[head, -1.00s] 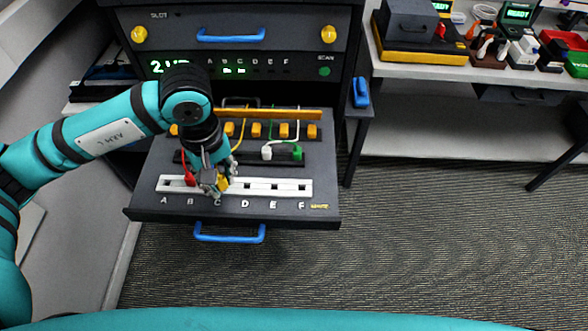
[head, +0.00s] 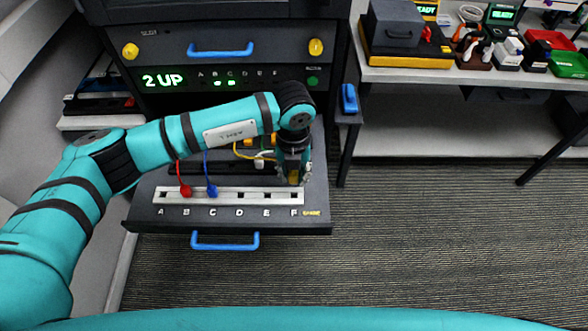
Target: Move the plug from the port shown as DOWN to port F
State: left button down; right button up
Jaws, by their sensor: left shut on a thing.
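My left gripper (head: 293,180) is shut on a yellow plug (head: 293,176), low at the right end of the white port strip (head: 226,196), by port F. A red plug (head: 185,190) stands in port B and a blue plug (head: 212,191) in port C. Ports A, D and E look empty. The display (head: 163,80) reads "2 UP", with green lights under B and C. My right gripper is not in view.
The strip lies on a pulled-out dark drawer (head: 140,212) with a blue handle (head: 225,241). My left arm covers much of the rear row of cables. A bench (head: 450,75) with boxes and tools stands at the right. The floor in front is clear.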

aim_at(294, 183)
pick_arm(q)
jog(key=shift+d+f, duration=0.15)
jog(key=shift+f, duration=0.4)
notch_tip(294, 183, down, 2)
jog(key=shift+b, duration=0.85)
jog(key=shift+f+b, duration=0.35)
jog(key=shift+f, duration=0.35)
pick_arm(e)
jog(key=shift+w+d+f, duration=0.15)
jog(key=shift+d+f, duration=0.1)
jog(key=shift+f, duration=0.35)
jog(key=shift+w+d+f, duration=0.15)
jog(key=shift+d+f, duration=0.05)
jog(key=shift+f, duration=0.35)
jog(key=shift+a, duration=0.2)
pick_arm(q)
jog(key=shift+w, duration=0.1)
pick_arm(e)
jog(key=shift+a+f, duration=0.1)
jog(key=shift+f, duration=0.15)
pick_arm(q)
jog(key=shift+b, duration=0.4)
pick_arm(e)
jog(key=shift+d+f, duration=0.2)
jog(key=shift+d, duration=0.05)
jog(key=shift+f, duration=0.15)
